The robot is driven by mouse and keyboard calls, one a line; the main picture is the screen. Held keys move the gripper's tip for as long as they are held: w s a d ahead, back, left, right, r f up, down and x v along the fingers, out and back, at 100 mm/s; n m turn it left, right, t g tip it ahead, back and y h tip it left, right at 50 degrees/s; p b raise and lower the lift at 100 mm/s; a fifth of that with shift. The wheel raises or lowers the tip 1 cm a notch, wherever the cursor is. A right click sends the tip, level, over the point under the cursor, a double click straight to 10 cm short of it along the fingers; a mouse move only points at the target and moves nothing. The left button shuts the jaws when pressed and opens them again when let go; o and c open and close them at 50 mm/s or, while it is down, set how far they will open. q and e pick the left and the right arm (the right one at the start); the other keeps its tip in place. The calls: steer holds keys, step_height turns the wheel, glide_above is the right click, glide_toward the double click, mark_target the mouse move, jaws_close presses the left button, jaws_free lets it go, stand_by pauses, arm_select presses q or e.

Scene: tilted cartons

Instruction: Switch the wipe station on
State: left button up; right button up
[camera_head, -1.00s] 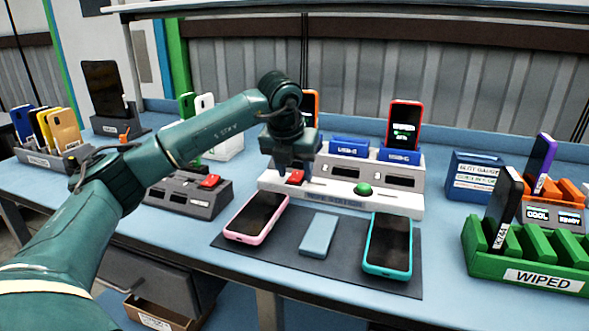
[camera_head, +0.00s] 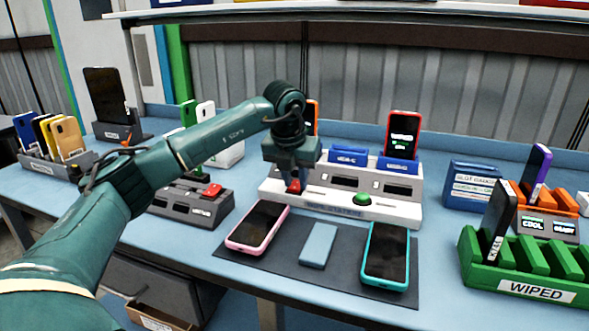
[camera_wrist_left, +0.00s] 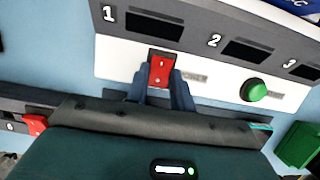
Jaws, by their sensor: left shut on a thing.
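The wipe station (camera_head: 408,207) is a white and grey unit on the blue bench, with dark numbered displays, a red rocker switch (camera_wrist_left: 160,70) and a green button (camera_head: 362,199). The button also shows in the left wrist view (camera_wrist_left: 254,90). My left gripper (camera_head: 293,188) reaches down to the station's left front. In the left wrist view its fingers (camera_wrist_left: 160,92) are on either side of the red switch, shut on it. In the head view the gripper partly hides the switch. My right gripper is in neither view.
A grey unit with another red switch (camera_head: 211,190) stands left. A green WIPED rack (camera_head: 540,289) stands right.

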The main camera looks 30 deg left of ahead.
arm_select(q)
steer(key=r+g+p, duration=0.1)
steer(key=p, duration=0.1)
steer(key=shift+w+p, duration=0.2)
steer(key=shift+p, duration=0.2)
steer(key=shift+w+g+p, duration=0.1)
steer(key=shift+g+p, duration=0.2)
steer(key=shift+p, duration=0.45)
steer(key=shift+w+a+f+g+h+p, duration=0.15)
steer(key=shift+g+h+p, duration=0.2)
steer(key=shift+p, duration=0.55)
steer(key=shift+f+g, duration=0.15)
steer(key=shift+g, duration=0.1)
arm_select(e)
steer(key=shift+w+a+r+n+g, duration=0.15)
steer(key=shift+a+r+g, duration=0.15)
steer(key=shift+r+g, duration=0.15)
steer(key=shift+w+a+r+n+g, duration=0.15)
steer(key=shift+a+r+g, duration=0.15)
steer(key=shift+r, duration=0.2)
arm_select(q)
steer(key=o, duration=1)
steer(key=shift+f, duration=0.1)
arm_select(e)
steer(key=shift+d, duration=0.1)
